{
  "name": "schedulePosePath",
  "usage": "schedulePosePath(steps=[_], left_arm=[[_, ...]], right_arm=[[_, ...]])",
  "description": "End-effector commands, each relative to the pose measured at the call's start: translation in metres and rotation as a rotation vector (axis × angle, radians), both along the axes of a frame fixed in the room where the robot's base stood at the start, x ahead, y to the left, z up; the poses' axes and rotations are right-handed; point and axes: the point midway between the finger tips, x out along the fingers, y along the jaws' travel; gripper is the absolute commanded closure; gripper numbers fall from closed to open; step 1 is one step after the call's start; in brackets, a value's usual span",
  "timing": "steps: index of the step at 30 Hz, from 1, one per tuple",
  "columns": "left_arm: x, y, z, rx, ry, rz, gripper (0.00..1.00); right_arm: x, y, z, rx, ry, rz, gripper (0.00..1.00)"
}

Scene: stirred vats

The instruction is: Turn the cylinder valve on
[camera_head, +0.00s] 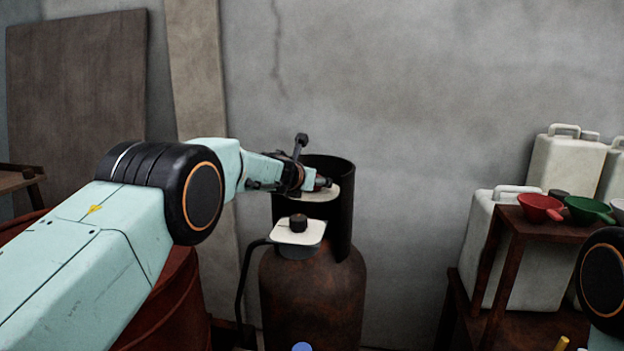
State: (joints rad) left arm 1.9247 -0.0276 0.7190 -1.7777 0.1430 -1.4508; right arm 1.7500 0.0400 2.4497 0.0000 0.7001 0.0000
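A rusty brown gas cylinder (312,300) stands upright against the wall, with a dark curved collar (340,205) around the back of its top. My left gripper (318,184) reaches in from the left to the collar's opening. A small dark reddish piece shows at its fingertips, possibly the valve, mostly hidden by the gripper. I cannot tell whether the fingers are closed on it. A pale plate (326,195) shows just under the gripper. Below it, a white block (309,236) with a dark knob (298,223) sits at the cylinder's top. My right gripper is out of view.
A dark hose (243,285) bends down left of the cylinder. A red drum (180,310) stands behind my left arm. At right, a brown wooden stand (497,265) bears red and green scoops, with white jerrycans (565,165) behind. Floor room between cylinder and stand looks clear.

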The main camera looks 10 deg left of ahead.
Motion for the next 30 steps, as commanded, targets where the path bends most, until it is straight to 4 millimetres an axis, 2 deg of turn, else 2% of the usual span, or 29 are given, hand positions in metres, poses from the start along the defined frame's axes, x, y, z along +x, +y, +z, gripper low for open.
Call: schedulePosePath(steps=[3,22,30], left_arm=[[-0.0001,-0.0001,-0.0004,0.000,0.000,0.000,0.28],[-0.0001,0.0003,0.0003,0.000,0.000,0.000,0.82],[0.0004,-0.0001,0.0018,0.000,-0.002,0.019,0.83]], right_arm=[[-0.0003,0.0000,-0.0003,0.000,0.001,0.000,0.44],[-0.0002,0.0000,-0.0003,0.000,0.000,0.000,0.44],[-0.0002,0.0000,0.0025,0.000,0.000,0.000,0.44]])
